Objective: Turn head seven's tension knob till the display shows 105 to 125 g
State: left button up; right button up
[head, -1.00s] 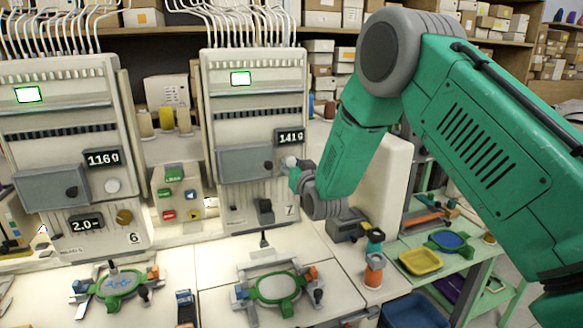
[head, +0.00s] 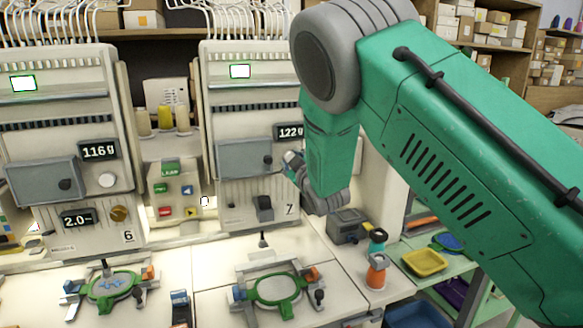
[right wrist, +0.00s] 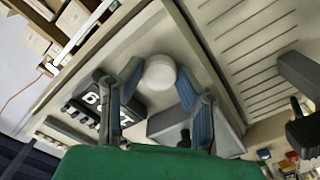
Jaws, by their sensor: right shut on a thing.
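Sewing head seven (head: 262,190) stands in the middle of the head view, marked 7. Its tension display (head: 290,132) reads 122 g. The left gripper is not in view.
Head six (head: 65,125) stands to the left, its upper display (head: 98,151) at 116 g. A button panel (head: 175,190) sits between the heads. Green hoops (head: 276,296) lie on the white table below. A yellow tray (head: 424,262) is on the right shelf.

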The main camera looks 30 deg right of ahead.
jog(key=shift+f+n+b, duration=0.1)
jog(key=shift+n+b, duration=0.55)
jog(key=shift+n, duration=0.55)
jog(key=o, duration=1.1)
jog(key=shift+w, duration=0.1)
jog(key=v, duration=1.2)
jog(key=shift+f, duration=0.15)
